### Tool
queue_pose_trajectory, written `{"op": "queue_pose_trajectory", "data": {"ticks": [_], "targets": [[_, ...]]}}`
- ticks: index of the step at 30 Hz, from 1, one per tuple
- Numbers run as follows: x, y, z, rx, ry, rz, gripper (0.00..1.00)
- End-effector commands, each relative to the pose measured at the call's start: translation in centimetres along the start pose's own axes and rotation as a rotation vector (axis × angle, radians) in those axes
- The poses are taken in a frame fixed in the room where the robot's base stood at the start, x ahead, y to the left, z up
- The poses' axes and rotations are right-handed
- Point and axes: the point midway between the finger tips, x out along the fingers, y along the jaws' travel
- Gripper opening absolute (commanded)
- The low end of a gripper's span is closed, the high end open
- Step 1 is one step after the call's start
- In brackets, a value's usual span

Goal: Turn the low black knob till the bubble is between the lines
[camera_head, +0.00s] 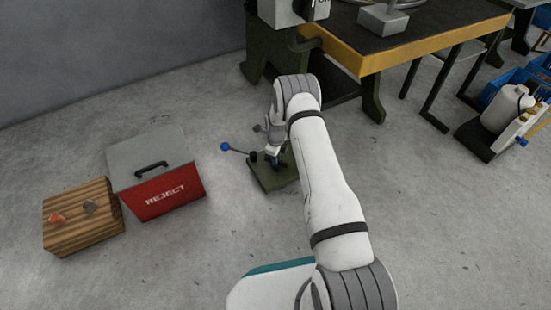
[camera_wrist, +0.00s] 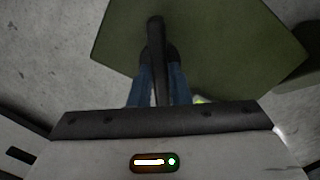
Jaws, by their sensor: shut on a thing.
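The black knob (camera_wrist: 156,38) shows in the wrist view as a dark bar over a rounded dark part, above a green base plate (camera_wrist: 215,35). My gripper (camera_wrist: 160,72) has its two blue fingers closed on either side of the bar. In the head view my gripper (camera_head: 276,160) reaches down low over the green plate (camera_head: 272,180), and my wrist hides most of the knob. A small yellow-green patch (camera_wrist: 201,99), perhaps the level vial, peeks out beside the right finger. The bubble and its lines are hidden.
A lever with a blue ball (camera_head: 224,146) sticks out left of the plate. A red REJECT box (camera_head: 165,193) and a wooden crate (camera_head: 80,228) stand on the left. A yellow-edged table (camera_head: 415,47) stands behind. The floor at front left is clear.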

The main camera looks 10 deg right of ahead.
Motion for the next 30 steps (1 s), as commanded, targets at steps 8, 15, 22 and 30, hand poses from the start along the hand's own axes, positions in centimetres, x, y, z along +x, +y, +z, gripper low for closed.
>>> {"op": "queue_pose_trajectory", "data": {"ticks": [8, 15, 22, 30], "targets": [[0.11, 0.03, -0.41, 0.075, 0.006, 0.005, 0.00], [0.11, 0.05, -0.45, 0.087, 0.006, 0.006, 0.00], [0.13, 0.06, -0.49, 0.086, 0.007, 0.007, 0.00], [0.07, 0.03, -0.28, 0.085, 0.004, 0.004, 0.38]]}}
